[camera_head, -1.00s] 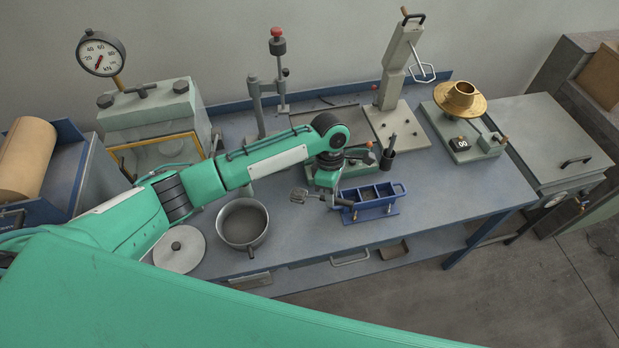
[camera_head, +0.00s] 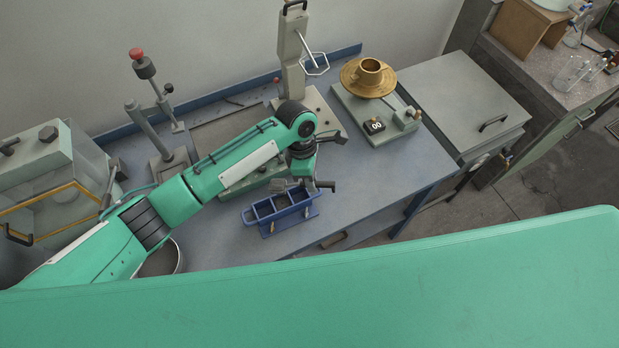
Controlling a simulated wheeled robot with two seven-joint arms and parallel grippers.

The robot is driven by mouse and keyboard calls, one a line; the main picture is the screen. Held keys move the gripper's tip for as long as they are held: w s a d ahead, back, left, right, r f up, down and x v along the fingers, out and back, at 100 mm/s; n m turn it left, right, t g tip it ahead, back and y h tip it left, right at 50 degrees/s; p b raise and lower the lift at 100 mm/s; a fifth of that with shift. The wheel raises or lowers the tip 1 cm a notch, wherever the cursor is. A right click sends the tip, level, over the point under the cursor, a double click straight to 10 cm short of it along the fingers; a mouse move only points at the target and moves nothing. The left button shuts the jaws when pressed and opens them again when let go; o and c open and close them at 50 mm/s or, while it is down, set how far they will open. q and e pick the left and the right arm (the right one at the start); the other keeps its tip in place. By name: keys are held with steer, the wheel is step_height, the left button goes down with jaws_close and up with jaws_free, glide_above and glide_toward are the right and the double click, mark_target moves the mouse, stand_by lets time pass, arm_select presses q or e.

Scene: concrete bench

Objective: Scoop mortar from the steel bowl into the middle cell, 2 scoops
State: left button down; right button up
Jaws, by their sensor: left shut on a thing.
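My left gripper (camera_head: 303,181) is shut on a scoop and holds it above the blue mould (camera_head: 308,213). The scoop's grey head (camera_head: 278,186) is left of the fingers, at the far edge of the mould near its middle cell; its dark handle end sticks out to the right. Whether the scoop holds mortar is too small to tell. The mould has three cells in a row; the scoop and gripper partly cover their far side. The steel bowl (camera_head: 177,262) shows only by its right rim, mostly hidden behind my left arm and green body. My right gripper is out of view.
A brass flow table (camera_head: 369,78) stands at the back right. A tall grey lever device (camera_head: 292,50) is behind my gripper, and a red-knobbed stand (camera_head: 142,67) is at the left. The bench (camera_head: 390,165) is clear right of the mould.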

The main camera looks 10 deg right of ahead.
arm_select(q)
steer(key=shift+w+a+f+g+h+b, duration=0.15)
steer(key=shift+a+h+b, duration=0.35)
steer(key=shift+b, duration=0.8)
steer(key=shift+w+a+r+g+h+b, duration=0.1)
steer(key=shift+a+g+h+b, duration=0.1)
steer(key=shift+h+b, duration=0.8)
steer(key=shift+w+a+f+g+h+b, duration=0.15)
steer(key=shift+a+h+b, duration=0.15)
steer(key=shift+b, duration=1.3)
steer(key=shift+a+r+h+p, duration=0.55)
steer(key=shift+r+h+p, duration=0.1)
steer(key=shift+p, duration=0.45)
steer(key=a+h, duration=0.1)
steer(key=a+g+h, duration=0.1)
steer(key=h, duration=0.1)
steer(key=shift+w+a+m, duration=0.3)
steer(key=shift+m, duration=0.1)
steer(key=shift+w+a+r+g+h, duration=0.2)
steer(key=shift+w+a+g+h, duration=0.1)
steer(key=shift+a+g+h, duration=0.5)
steer(key=shift+d, duration=0.1)
steer(key=shift+r, duration=0.1)
